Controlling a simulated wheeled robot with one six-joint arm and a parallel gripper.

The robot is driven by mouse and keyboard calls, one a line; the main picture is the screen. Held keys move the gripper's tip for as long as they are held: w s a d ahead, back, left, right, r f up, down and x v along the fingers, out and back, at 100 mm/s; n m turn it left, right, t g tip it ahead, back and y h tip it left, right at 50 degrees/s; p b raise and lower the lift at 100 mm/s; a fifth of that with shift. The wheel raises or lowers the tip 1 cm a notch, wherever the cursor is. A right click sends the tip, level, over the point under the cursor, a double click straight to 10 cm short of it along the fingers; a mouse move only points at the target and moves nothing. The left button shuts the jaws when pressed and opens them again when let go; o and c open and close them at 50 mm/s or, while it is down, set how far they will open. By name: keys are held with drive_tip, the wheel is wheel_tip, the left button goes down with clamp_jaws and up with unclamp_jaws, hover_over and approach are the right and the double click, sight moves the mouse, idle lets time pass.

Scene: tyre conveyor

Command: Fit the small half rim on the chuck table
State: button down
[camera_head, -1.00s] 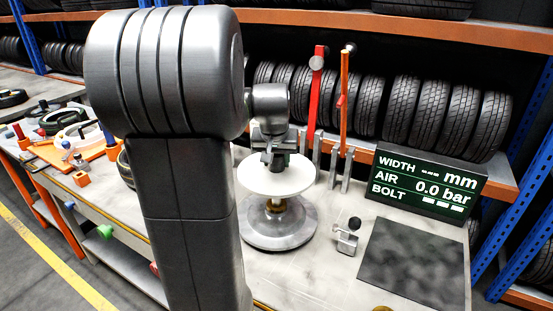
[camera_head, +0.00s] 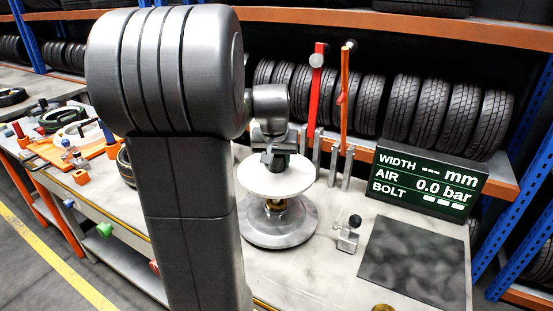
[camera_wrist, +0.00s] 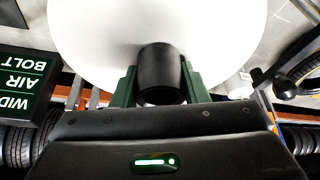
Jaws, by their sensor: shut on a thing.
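The small half rim (camera_head: 262,184) is a white disc, roughly level, with a black cylindrical grip (camera_wrist: 160,68) standing on it. In the wrist view the disc (camera_wrist: 85,30) fills the top of the picture. My gripper (camera_head: 277,160) is above the disc, with its green fingers (camera_wrist: 159,85) shut on the black grip. The chuck table (camera_head: 278,232) is a round grey metal plate below the disc, with a brass piece (camera_head: 276,204) at its middle. A gap shows between disc and plate; I cannot tell whether the disc touches the centre piece.
A red lever (camera_head: 316,90) and an orange lever (camera_head: 344,100) stand behind the chuck. A display (camera_head: 428,185) reads 0.0 bar, with dashes for width. A small black-knobbed clamp (camera_head: 348,235) and a dark mat (camera_head: 413,262) lie to the right. My arm hides the bench at left.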

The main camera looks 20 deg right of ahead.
drive_tip(key=shift+f+b, duration=3.05)
drive_tip(key=shift+f, duration=1.15)
drive_tip(key=c, duration=0.7)
unclamp_jaws()
drive_tip(key=shift+c, duration=0.2)
drive_tip(key=shift+s, duration=0.1)
drive_tip(key=v, duration=1.3)
drive_tip(key=shift+a+r, duration=0.1)
drive_tip(key=shift+r, duration=0.35)
drive_tip(key=shift+f, duration=0.15)
drive_tip(key=x, duration=1.3)
drive_tip(key=shift+f, duration=0.4)
drive_tip(key=shift+r, duration=0.3)
